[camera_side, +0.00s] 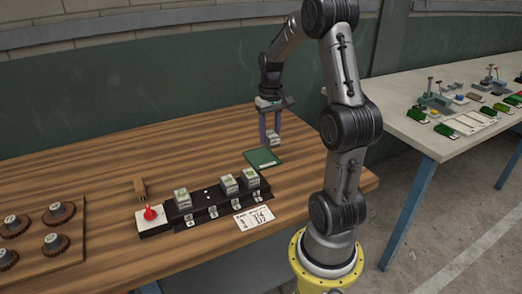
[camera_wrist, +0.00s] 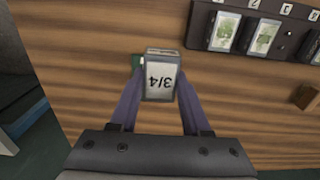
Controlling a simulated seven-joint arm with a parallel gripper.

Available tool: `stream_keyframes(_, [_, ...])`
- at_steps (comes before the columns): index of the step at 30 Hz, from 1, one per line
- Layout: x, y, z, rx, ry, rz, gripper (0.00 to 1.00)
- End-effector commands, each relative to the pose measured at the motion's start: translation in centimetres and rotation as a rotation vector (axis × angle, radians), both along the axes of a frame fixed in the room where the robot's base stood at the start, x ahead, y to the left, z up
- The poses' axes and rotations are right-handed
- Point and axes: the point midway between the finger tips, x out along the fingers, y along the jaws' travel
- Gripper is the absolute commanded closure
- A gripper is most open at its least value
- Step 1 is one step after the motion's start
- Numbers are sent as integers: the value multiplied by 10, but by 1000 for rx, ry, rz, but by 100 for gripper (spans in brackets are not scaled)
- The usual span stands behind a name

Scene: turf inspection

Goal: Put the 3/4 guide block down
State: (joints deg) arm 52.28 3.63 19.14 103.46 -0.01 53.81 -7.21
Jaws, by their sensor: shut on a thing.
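My gripper (camera_side: 271,133) is shut on the 3/4 guide block (camera_side: 272,139), a small pale block held between its two fingers. In the wrist view the block (camera_wrist: 160,80) shows its label "3/4" upside down, with my gripper's fingers (camera_wrist: 160,91) on either side. A green mat (camera_side: 262,159) with a pale front strip lies on the wooden table just below and in front of the block in the side view. In the wrist view only a sliver of green (camera_wrist: 137,63) shows beside the block, which hides the rest. The block appears to be above the table; the exact gap is unclear.
A black rack (camera_side: 213,210) holds three guide blocks, with one bare place between them. A red knob (camera_side: 150,214) is at its left end. A printed card (camera_side: 255,218) lies in front, a wooden piece (camera_side: 139,188) behind.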

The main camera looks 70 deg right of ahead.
Motion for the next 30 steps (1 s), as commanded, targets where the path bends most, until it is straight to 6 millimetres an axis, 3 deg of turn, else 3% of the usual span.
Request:
stream_keyframes(4, [21, -26, -16, 1, 1, 1, 100])
stream_keyframes(12, [41, -52, -58, 1, 1, 1, 100])
stream_keyframes(20, [48, -61, -72, 0, 0, 1, 100])
stream_keyframes(27, [48, -61, -101, 1, 1, 1, 100])
stream_keyframes(30, [49, -62, -103, -2, -2, 1, 100])
